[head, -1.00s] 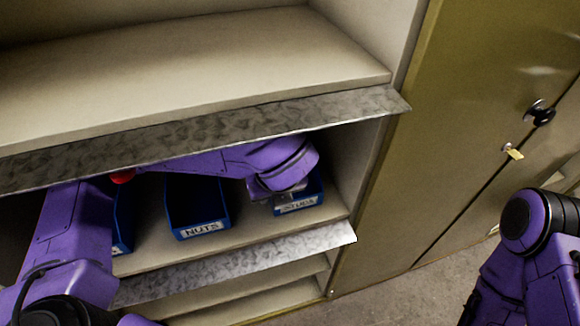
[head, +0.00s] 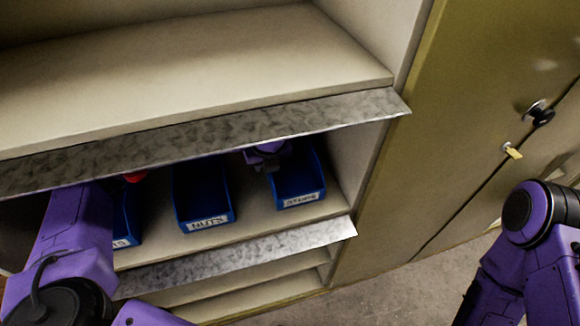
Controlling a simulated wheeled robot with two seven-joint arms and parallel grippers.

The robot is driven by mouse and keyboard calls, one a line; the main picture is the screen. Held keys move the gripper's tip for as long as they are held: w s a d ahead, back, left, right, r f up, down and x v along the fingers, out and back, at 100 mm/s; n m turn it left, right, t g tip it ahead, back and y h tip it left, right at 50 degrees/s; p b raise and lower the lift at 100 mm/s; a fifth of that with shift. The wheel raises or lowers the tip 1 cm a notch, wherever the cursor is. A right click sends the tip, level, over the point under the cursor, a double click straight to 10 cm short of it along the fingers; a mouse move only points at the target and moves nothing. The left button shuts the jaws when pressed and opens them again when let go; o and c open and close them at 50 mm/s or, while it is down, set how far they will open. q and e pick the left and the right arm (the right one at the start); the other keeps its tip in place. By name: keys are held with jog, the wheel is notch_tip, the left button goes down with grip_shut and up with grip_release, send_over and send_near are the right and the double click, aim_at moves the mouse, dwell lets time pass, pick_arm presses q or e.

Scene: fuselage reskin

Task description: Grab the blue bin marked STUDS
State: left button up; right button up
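The blue bin marked STUDS (head: 300,187) stands at the right end of the middle shelf, with its white label facing out. My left gripper (head: 268,165) is at the bin's left rear side, under the shelf above. The fingers are small and dark, and I cannot tell if they touch or grip the bin wall. Much of my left arm is hidden behind the upper shelf's metal edge. My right arm shows at the right edge, but its gripper is out of view.
A blue bin marked NUTS (head: 205,208) stands left of the STUDS bin, with a gap between. Another blue bin (head: 124,225) is partly hidden by my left arm. The upper shelf's metal edge (head: 230,125) overhangs the bins. A closed, padlocked cabinet door (head: 450,130) is at right.

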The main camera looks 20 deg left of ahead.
pick_arm(q)
jog(key=shift+f, duration=0.25)
dwell(0.3)
grip_shut()
jog(key=shift+r, duration=0.15)
